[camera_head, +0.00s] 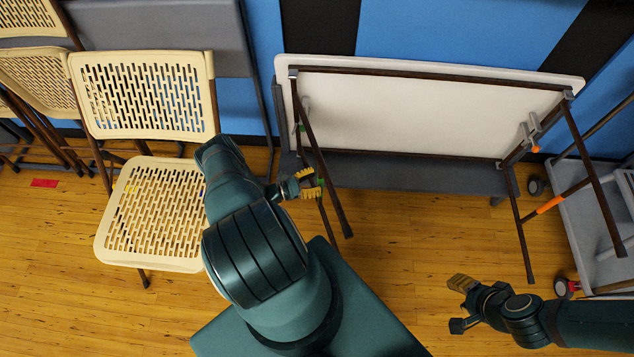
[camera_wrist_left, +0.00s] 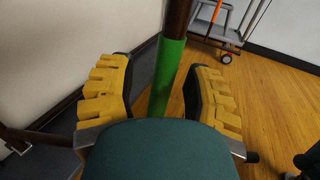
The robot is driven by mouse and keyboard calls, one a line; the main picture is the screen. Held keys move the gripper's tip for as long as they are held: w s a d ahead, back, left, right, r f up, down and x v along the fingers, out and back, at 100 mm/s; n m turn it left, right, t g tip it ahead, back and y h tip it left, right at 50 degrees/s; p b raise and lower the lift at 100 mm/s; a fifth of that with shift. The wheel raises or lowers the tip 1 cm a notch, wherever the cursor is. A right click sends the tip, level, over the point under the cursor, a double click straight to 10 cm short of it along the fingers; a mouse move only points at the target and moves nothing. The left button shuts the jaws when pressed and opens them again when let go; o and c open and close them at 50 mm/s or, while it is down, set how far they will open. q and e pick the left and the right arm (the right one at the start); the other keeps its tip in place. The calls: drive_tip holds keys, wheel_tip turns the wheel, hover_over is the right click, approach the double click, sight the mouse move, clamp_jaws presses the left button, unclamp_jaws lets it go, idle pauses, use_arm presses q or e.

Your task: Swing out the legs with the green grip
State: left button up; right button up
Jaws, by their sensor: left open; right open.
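A white folding table (camera_head: 420,115) stands on its long edge against the wall, its underside facing me. Brown legs (camera_head: 326,181) at its left end stick out toward the floor. The green grip (camera_wrist_left: 166,78) on a dark leg bar lies between the spread yellow fingers of my left gripper (camera_wrist_left: 160,92) in the left wrist view. In the head view my left gripper (camera_head: 310,184) is beside these legs, open; my arm partly hides the area. My right gripper (camera_head: 459,307) is open and empty over the floor at the lower right.
The right-end legs (camera_head: 520,226) also stick out and carry an orange grip (camera_head: 550,204). A grey cart (camera_head: 590,225) stands at the right. A beige folding chair (camera_head: 152,212) stands at the left, with more chairs behind it. Wooden floor is clear between the table legs.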

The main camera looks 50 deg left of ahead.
use_arm(q)
drive_tip(key=v, duration=0.7)
drive_tip(key=shift+s, duration=0.25)
